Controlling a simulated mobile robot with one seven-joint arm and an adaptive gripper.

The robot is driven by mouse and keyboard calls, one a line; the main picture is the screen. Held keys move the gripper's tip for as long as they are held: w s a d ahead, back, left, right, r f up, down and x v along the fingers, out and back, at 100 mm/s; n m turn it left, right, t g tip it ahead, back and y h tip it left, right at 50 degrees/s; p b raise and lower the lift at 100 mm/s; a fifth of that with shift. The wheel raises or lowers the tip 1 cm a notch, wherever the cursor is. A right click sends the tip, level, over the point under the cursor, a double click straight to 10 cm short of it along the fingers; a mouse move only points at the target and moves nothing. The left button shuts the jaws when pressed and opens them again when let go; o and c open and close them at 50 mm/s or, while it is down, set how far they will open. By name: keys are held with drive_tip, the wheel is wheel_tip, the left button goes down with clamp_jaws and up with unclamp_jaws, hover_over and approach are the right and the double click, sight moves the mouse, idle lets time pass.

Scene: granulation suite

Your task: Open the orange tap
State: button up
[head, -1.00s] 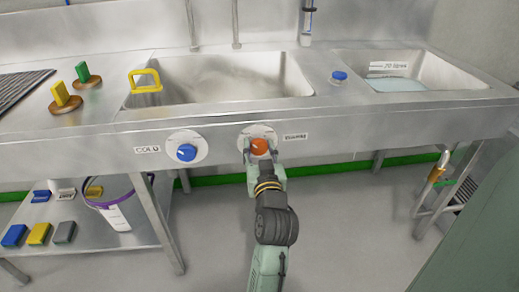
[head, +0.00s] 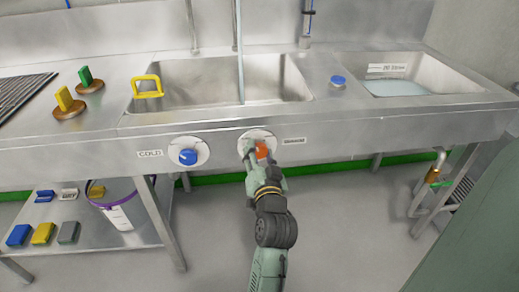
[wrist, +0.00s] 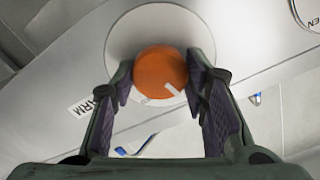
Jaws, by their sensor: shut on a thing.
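The orange tap (head: 262,151) is a round knob on a white disc on the front panel of the steel sink, left of a small label. In the wrist view the orange knob (wrist: 160,71) sits between the fingers, with a white pointer mark at its lower edge. My gripper (head: 260,153) is shut on the knob, one finger on each side; the fingers partly cover it in the head view. A thin stream of water (head: 240,75) falls from above into the large basin (head: 200,85).
A blue tap (head: 187,157) labelled COLD is to the left on the same panel. A shelf (head: 90,235) with a bucket (head: 118,212) is below left. A smaller basin (head: 440,77) holds liquid.

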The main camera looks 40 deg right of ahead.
drive_tip(key=m+p, duration=0.3)
drive_tip(key=m, duration=0.3)
drive_tip(key=shift+r+m+p, duration=0.15)
drive_tip(key=shift+m+p, duration=0.15)
drive_tip(key=shift+p, duration=0.1)
drive_tip(key=m+p, duration=0.3)
drive_tip(key=m, duration=0.2)
drive_tip(key=shift+p, duration=0.4)
drive_tip(key=shift+m, duration=0.4)
drive_tip(key=o, duration=1.1)
drive_tip(key=shift+f, duration=0.25)
drive_tip(key=shift+o, duration=0.2)
